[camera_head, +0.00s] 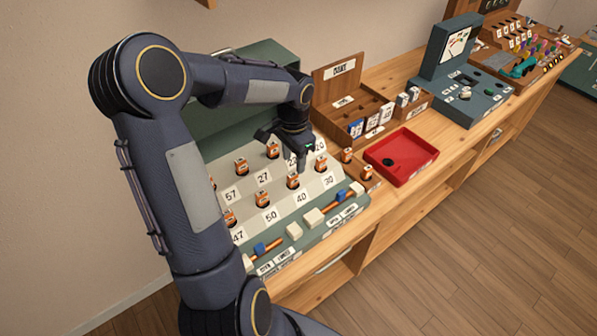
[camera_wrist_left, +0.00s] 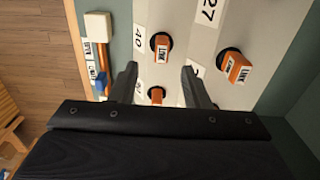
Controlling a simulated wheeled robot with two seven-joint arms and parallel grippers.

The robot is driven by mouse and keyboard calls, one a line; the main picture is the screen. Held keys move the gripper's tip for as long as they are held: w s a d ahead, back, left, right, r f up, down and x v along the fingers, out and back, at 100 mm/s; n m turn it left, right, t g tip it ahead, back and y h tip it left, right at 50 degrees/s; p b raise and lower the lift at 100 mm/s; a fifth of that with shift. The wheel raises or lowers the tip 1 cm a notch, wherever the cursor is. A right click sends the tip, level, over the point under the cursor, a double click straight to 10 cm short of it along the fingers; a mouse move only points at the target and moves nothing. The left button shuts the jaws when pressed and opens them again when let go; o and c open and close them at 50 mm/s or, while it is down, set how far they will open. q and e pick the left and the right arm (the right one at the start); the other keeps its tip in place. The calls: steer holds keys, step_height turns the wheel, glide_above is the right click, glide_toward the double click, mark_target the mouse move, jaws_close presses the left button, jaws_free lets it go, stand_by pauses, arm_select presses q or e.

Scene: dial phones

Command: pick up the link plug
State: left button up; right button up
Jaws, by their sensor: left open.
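Several orange plugs with white labels stand in numbered places on the pale sloped panel (camera_head: 280,212). One plug (camera_head: 293,181) is just below my left gripper, above the number 40; others include a plug (camera_head: 272,150) behind it and a plug (camera_head: 262,198) to its left. My left gripper (camera_head: 285,153) is open and empty above the panel. In the left wrist view, a plug labelled LINK (camera_wrist_left: 161,50) lies ahead between the lines of the fingers (camera_wrist_left: 160,82). A second plug (camera_wrist_left: 157,95) shows between the fingers, and a third LINK plug (camera_wrist_left: 236,68) is to the right.
Two more orange plugs (camera_head: 347,155) stand at the panel's right side. White and blue sliders (camera_head: 313,217) line its front edge. A red tray (camera_head: 401,156), a wooden sorter box (camera_head: 342,84) and a dark console with a meter (camera_head: 458,85) stand further right.

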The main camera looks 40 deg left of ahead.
mark_target(293, 174)
arm_select(q)
step_height(293, 174, down, 7)
steer(key=shift+a+f+p, duration=0.1)
steer(key=shift+a+p, duration=0.05)
steer(key=shift+p, duration=0.55)
steer(key=shift+c, duration=0.3)
jaws_close()
